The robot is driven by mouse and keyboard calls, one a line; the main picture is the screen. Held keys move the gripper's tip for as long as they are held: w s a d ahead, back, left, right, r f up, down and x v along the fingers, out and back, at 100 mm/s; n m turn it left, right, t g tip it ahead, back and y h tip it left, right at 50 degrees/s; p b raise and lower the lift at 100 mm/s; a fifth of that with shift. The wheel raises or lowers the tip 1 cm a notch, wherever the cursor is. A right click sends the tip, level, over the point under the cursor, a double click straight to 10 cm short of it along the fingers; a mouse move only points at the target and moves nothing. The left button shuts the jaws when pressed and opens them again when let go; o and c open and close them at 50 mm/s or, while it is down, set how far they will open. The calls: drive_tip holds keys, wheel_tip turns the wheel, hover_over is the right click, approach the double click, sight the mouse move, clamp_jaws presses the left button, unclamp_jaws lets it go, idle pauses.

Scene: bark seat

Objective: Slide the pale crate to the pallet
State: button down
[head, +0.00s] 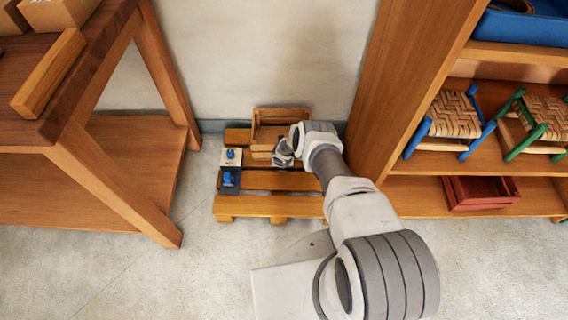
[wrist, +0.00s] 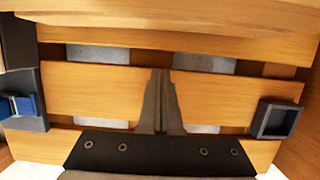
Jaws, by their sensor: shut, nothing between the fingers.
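The pale crate (head: 268,117) is a small open box of light wood slats. In the head view it sits upright at the back of the wooden pallet (head: 255,205), near the wall. My gripper (head: 283,157) is just in front of the crate's right part and overlaps it; I cannot tell whether they touch. In the wrist view my gripper (wrist: 161,100) is shut and empty, its fingers together over the pallet boards (wrist: 90,90). My arm hides the crate's right side and the pallet's right part.
A white plate (head: 224,162) and a dark plate (head: 232,187), each with a blue piece, lie at the pallet's left. A dark square frame (wrist: 276,119) is at right in the wrist view. A workbench (head: 110,180) stands left, a shelf (head: 400,75) right. The front floor is clear.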

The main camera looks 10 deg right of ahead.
drive_tip(key=p+v, duration=0.6)
drive_tip(key=v, duration=0.3)
drive_tip(key=shift+r, duration=0.45)
drive_tip(key=shift+w, duration=0.1)
